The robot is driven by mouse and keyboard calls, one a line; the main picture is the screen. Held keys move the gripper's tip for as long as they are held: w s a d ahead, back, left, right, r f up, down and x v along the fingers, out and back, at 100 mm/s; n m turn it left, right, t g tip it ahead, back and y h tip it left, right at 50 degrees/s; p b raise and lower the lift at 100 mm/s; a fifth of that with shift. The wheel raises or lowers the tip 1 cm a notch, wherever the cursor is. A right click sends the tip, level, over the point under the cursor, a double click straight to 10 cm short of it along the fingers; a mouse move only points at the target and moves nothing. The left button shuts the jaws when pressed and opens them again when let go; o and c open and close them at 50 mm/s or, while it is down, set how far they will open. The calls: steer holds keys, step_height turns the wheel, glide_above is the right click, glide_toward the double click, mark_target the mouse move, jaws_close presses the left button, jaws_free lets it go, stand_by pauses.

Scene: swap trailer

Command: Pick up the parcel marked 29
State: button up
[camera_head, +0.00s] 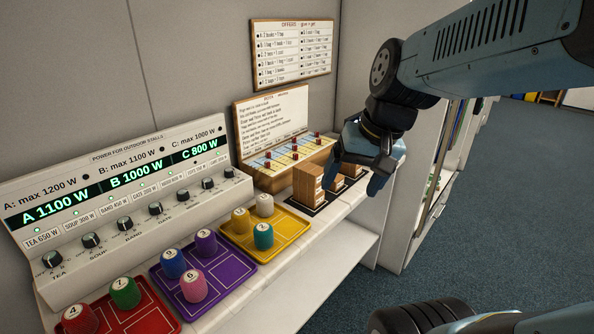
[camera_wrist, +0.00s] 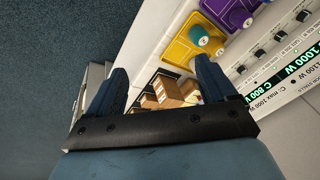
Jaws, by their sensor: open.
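Several brown box-like parcels stand on a black tray (camera_head: 322,206) at the far end of the white counter. The largest parcel (camera_head: 307,185) is at the left of the row, and smaller ones (camera_head: 351,169) are partly behind my gripper. The number 29 cannot be read on any of them. My gripper (camera_head: 362,185) hangs above and beside the right part of the tray, fingers open and empty. In the wrist view, parcels (camera_wrist: 165,88) show between the two open fingertips of my gripper (camera_wrist: 165,80), apart from them.
Yellow (camera_head: 286,243), purple (camera_head: 236,272) and red (camera_head: 158,309) trays with numbered coloured cylinders line the counter. A power panel (camera_head: 120,190) with knobs stands behind them. A wooden box with a written board (camera_head: 272,118) stands behind the parcels. Blue floor (camera_head: 470,220) is open at the right.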

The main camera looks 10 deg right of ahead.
steer(key=shift+o, duration=0.6)
steer(key=w+a+f+m+g+y, duration=0.2)
steer(key=w+a+f+m+y, duration=0.2)
steer(key=f+m+y, duration=0.1)
steer(key=shift+w+f+g, duration=0.2)
steer(key=shift+w+g, duration=0.1)
steer(key=shift+w, duration=0.1)
steer(key=m+t+y, duration=0.3)
steer(key=m+t, duration=1.1)
steer(key=m, duration=0.8)
glide_toward(298, 164)
steer(key=x, duration=0.5)
steer(key=shift+w+d+f, duration=0.1)
steer(key=shift+w+f, duration=0.15)
steer(key=shift+w, duration=0.3)
steer(key=shift+c, duration=0.3)
steer(key=c, duration=1.1)
